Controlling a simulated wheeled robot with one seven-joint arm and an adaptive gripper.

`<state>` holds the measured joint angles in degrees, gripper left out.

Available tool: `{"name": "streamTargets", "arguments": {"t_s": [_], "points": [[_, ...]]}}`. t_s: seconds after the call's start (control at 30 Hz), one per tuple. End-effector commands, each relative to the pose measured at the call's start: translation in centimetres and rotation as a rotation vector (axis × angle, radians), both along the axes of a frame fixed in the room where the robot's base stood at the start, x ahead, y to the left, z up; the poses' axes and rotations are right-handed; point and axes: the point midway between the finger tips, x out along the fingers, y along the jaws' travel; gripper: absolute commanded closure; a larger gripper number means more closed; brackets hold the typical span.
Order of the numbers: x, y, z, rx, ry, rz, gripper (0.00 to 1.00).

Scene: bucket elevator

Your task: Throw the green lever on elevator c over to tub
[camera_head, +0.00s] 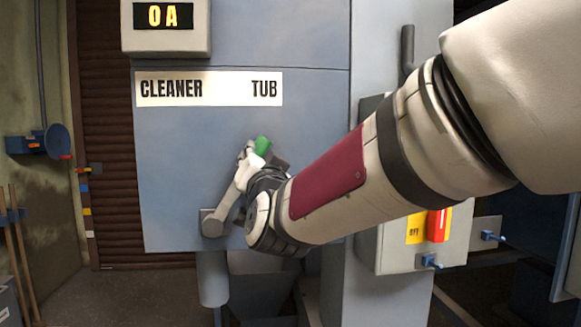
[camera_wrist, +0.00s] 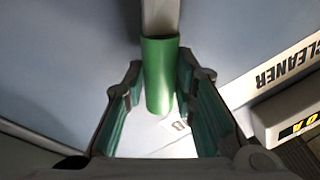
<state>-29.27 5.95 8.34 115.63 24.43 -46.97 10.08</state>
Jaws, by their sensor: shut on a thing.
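The green lever has a green grip (camera_head: 262,146) on a pale grey bar (camera_head: 232,200), which rises from a pivot on the blue-grey panel (camera_head: 180,150). The bar leans up and to the right, toward the TUB side of the white CLEANER / TUB label (camera_head: 225,89). My gripper (camera_head: 252,158) is at the top of the lever and is shut on its grip. In the wrist view the green grip (camera_wrist: 158,75) stands between my two fingers (camera_wrist: 165,90). My gripper partly hides the upper bar in the head view.
A display box (camera_head: 166,27) above the label reads "0 A". A grey switch box with a red handle (camera_head: 437,226) stands at the lower right, behind my forearm. A blue horn-shaped fixture (camera_head: 55,142) is on the left wall. The panel left of the lever is clear.

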Motion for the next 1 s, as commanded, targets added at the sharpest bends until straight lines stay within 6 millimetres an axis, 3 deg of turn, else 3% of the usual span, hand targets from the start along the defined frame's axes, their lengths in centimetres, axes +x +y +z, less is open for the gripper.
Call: {"name": "streamTargets", "arguments": {"t_s": [0.5, 0.53, 0.6, 1.0], "points": [[0.13, -0.35, -0.39, 0.017, 0.011, -0.003, 1.0], [0.14, -0.35, -0.41, 0.017, 0.011, -0.003, 0.73], [0.15, -0.36, -0.42, 0.017, 0.01, -0.003, 0.57], [-0.35, -0.36, -0.31, 0.015, 0.006, 0.0, 0.55]]}}
